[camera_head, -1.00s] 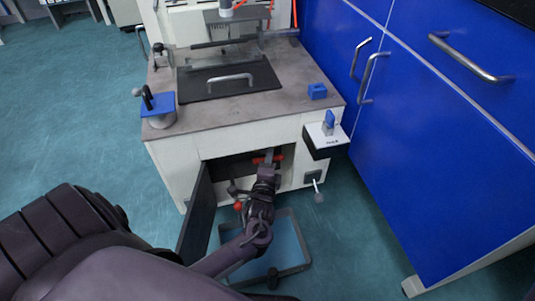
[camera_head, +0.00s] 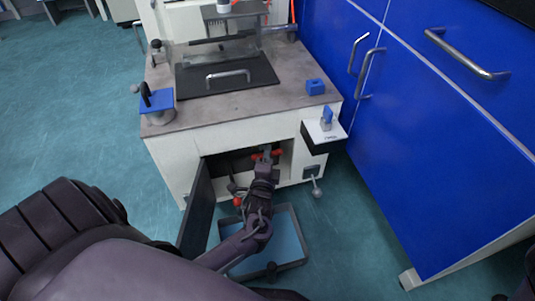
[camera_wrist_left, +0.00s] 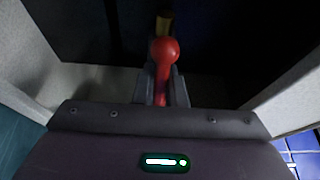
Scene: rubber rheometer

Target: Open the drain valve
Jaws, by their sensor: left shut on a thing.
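The drain valve's red handle (camera_wrist_left: 163,62) shows in the left wrist view, with a round red end and a brass-coloured part (camera_wrist_left: 165,22) beyond it. My left gripper (camera_wrist_left: 162,90) is shut on the red handle, one grey finger on each side. In the head view the gripper (camera_head: 266,158) reaches into the open cabinet under the machine, and red parts (camera_head: 277,153) show by its fingertips. A second red knob (camera_head: 238,201) sits lower left of my wrist. The valve body is mostly hidden by my gripper and the dark interior. My right gripper is not in view.
The cabinet door (camera_head: 197,212) stands open to the left of my arm. A blue tray with a grey rim (camera_head: 300,235) lies on the floor below. A lever with a ball end (camera_head: 316,192) sticks out right of the opening. Blue cabinets (camera_head: 440,150) stand at the right.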

